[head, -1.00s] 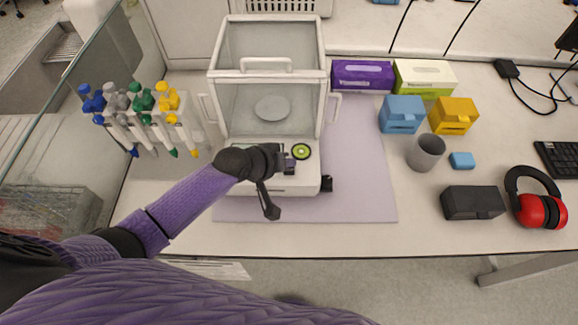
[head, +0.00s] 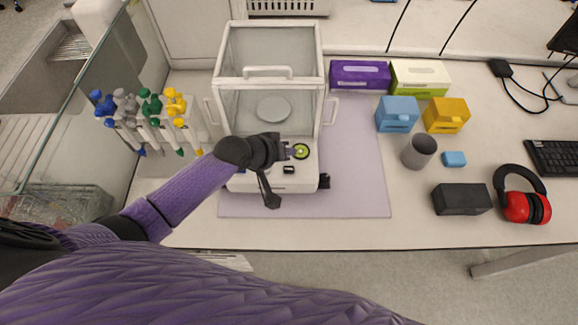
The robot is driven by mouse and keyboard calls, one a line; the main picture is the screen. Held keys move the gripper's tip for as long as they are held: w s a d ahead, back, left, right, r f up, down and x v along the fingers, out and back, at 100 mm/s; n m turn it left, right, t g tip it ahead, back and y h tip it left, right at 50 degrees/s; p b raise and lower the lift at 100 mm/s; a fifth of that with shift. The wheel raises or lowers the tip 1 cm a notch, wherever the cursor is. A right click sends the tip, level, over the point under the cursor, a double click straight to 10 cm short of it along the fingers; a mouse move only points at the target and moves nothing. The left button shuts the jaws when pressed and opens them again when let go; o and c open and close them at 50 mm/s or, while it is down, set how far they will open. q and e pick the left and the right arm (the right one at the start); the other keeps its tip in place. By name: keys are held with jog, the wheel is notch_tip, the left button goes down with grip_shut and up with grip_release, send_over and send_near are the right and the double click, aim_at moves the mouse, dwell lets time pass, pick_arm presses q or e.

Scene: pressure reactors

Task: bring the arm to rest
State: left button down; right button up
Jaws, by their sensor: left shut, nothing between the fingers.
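My left arm, in a purple sleeve, reaches in from the lower left in the head view. My left gripper (head: 287,153) is shut and empty, in front of the analytical balance (head: 270,95). It overlaps the balance's front panel in the picture, left of the round green-ringed mark (head: 301,151). I cannot tell whether it touches the panel. The balance's glass chamber is behind the gripper, with a round pan (head: 273,109) inside. My right gripper is not in view.
A pipette rack (head: 150,118) stands left of the balance. To the right are tissue boxes (head: 360,74), blue (head: 397,115) and yellow (head: 446,115) boxes, a grey cup (head: 419,152), a black box (head: 462,200) and red earmuffs (head: 524,205). The mat's right part (head: 355,185) is clear.

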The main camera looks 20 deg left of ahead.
pick_arm(q)
jog(key=s+d+m+g, duration=0.2)
jog(key=s+d+m, duration=0.1)
jog(key=s, duration=0.6)
jog(key=s+a+r+m+g+y, duration=0.1)
jog(key=s+a+r+y, duration=0.15)
jog(key=s, duration=0.35)
jog(key=s+a+r+m+g+y, duration=0.1)
jog(key=s+a+r+y, duration=0.1)
jog(key=s+a, duration=0.3)
jog(key=s+f+g+b, duration=0.1)
jog(key=f+b, duration=0.2)
jog(key=f, duration=0.6)
jog(key=s+d+f+b, duration=0.1)
jog(key=f+b, duration=0.2)
jog(key=f, duration=0.6)
jog(key=s+f+g+b, duration=0.15)
jog(key=f+b, duration=0.25)
jog(key=f, duration=0.6)
jog(key=s+a+f+b, duration=0.2)
jog(key=s+f+b, duration=0.5)
jog(key=s+f, duration=0.6)
notch_tip(320, 180, down, 5)
jog(key=shift+s+a+r+g, duration=0.15)
jog(key=shift+s+a+g, duration=0.2)
jog(key=shift+a, duration=0.05)
